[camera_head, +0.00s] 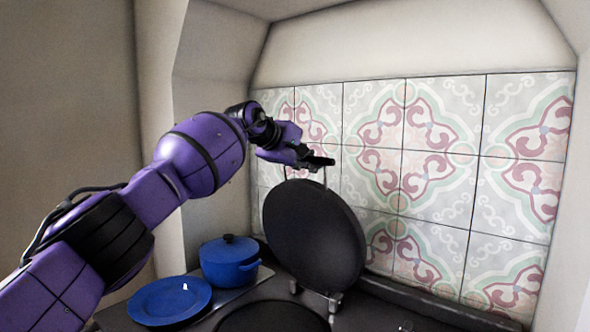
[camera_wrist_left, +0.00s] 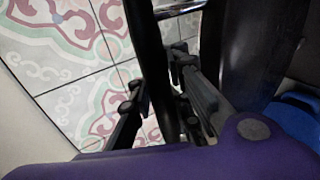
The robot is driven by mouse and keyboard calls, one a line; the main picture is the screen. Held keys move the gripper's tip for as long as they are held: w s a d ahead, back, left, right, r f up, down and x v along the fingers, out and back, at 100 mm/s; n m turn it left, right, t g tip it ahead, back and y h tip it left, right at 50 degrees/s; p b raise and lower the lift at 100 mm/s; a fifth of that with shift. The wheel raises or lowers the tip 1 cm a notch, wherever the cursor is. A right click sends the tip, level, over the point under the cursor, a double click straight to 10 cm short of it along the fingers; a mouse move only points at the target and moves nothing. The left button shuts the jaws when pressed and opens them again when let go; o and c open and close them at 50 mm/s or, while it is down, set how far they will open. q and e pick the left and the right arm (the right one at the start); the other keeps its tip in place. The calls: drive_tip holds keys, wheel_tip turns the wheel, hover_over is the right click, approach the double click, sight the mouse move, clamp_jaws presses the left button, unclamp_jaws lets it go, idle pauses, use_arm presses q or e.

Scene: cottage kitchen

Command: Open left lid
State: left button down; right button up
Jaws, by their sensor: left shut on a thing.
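The left lid (camera_head: 312,230) is a round dark disc, raised steeply on its hinge (camera_head: 322,298) above a round dark hotplate (camera_head: 275,318). My left gripper (camera_head: 318,161) is at the top edge of the lid, shut on its handle (camera_head: 325,176). In the left wrist view, the two fingers of the left gripper (camera_wrist_left: 163,100) lie on either side of a dark bar (camera_wrist_left: 148,50), the handle. The dark lid (camera_wrist_left: 240,45) fills the area beside it. The exact contact is dark and hard to make out. My right gripper is not in view.
A blue lidded pot (camera_head: 229,262) and a blue plate (camera_head: 168,300) stand left of the lid. The patterned tile wall (camera_head: 430,170) rises close behind the lid. A side wall of the alcove (camera_head: 210,150) stands on the left, near my left arm.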

use_arm(q)
drive_tip(key=shift+w+d+r, duration=0.15)
drive_tip(key=shift+w+r, duration=0.3)
drive_tip(key=shift+r, duration=0.2)
drive_tip(key=shift+w+r, duration=0.1)
drive_tip(key=c, duration=1.6)
unclamp_jaws()
drive_tip(key=shift+c, duration=0.2)
drive_tip(key=shift+s, duration=0.25)
drive_tip(key=shift+w+f, duration=0.1)
drive_tip(key=shift+f, duration=0.2)
drive_tip(key=v, duration=1.2)
